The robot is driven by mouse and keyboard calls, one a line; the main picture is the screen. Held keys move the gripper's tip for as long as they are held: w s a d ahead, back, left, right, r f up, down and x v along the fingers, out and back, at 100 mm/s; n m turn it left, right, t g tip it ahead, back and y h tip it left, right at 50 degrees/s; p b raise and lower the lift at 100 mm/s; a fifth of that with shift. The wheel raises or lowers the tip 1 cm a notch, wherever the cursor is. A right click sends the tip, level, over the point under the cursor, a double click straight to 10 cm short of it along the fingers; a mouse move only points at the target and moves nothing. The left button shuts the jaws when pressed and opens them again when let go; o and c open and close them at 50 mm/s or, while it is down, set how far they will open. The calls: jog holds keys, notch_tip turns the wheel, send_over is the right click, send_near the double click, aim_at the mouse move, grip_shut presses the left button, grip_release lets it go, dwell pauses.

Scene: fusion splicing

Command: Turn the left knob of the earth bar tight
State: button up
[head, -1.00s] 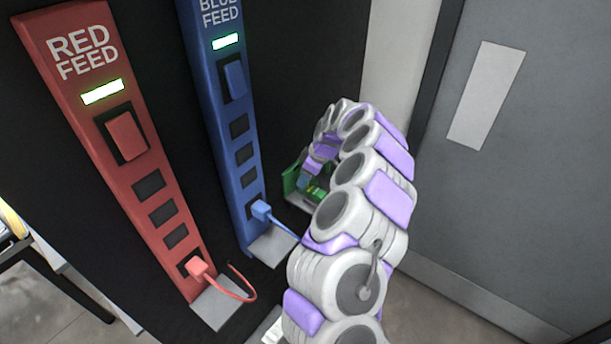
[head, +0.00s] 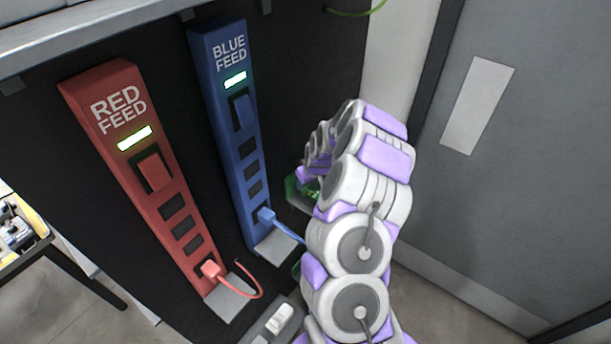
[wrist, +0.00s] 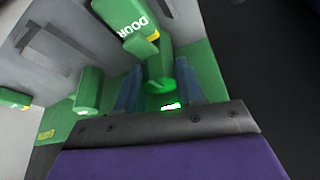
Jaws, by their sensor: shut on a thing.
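The green earth bar (head: 294,188) is low on the dark rack side in the head view, mostly hidden behind my arm. In the wrist view the green bar (wrist: 207,68) shows close up, with a green knob (wrist: 160,66) between the two blue fingers of my gripper (wrist: 158,82). The fingers are shut on this knob. A second green knob (wrist: 88,88) stands apart to the left in the wrist view. A lit green patch shows near the finger bases. In the head view my gripper is too small and covered to make out.
A green tag marked DOOR (wrist: 122,14) hangs close by the held knob. The red feed strip (head: 140,170) and blue feed strip (head: 235,120) stand left of my arm, each with a plugged cord. A grey door (head: 480,180) is at the right.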

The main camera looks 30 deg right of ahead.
jog(key=shift+f, duration=0.1)
dwell(0.4)
jog(key=o, duration=1)
jog(key=shift+b, duration=0.55)
